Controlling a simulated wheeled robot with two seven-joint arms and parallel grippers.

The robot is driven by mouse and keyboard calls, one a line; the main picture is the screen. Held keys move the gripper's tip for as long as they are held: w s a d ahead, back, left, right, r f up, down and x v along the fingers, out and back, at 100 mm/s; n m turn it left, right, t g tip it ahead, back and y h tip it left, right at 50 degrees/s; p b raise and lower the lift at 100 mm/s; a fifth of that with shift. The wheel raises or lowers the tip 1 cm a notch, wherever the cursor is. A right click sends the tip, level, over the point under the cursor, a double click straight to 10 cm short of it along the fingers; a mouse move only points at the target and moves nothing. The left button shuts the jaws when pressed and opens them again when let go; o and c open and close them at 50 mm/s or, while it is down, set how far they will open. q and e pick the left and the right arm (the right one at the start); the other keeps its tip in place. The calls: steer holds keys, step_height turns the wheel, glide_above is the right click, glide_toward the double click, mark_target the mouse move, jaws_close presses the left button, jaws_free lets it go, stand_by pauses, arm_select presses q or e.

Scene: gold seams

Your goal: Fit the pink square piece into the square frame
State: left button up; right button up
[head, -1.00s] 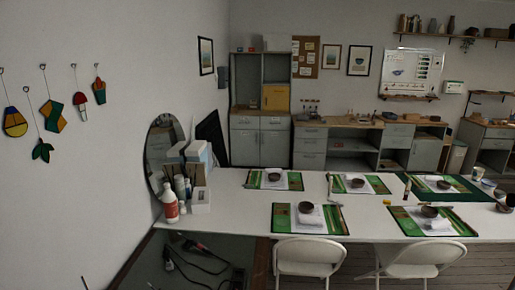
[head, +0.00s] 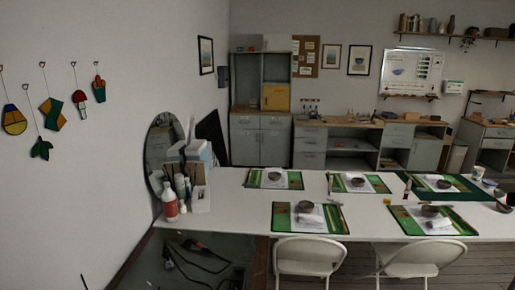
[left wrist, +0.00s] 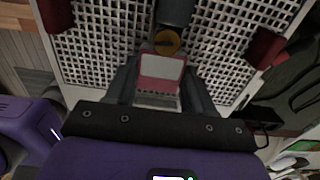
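In the left wrist view, a pink square piece (left wrist: 161,66) with a paler face sits between the fingertips of my left gripper (left wrist: 162,75). The dark fingers lie along its two sides and appear shut on it. A small round gold-brown thing (left wrist: 167,42) shows just beyond the piece, at the end of a dark grey cylinder (left wrist: 175,10). I cannot make out the square frame in either view. Neither gripper shows in the head view, and my right gripper is not clearly seen anywhere.
A white perforated panel (left wrist: 100,42) lies beyond the left gripper, with dark red blocks (left wrist: 264,47) at its sides. In the head view, a long white table (head: 237,222) holds several green mats with bowls. A red-and-white bottle (head: 170,206) stands at its left end; white chairs (head: 309,257) stand in front.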

arm_select(q)
steer(key=shift+c, duration=1.3)
steer(key=shift+r, duration=0.15)
steer(key=shift+r+p, duration=4.9)
steer(key=shift+r, duration=0.5)
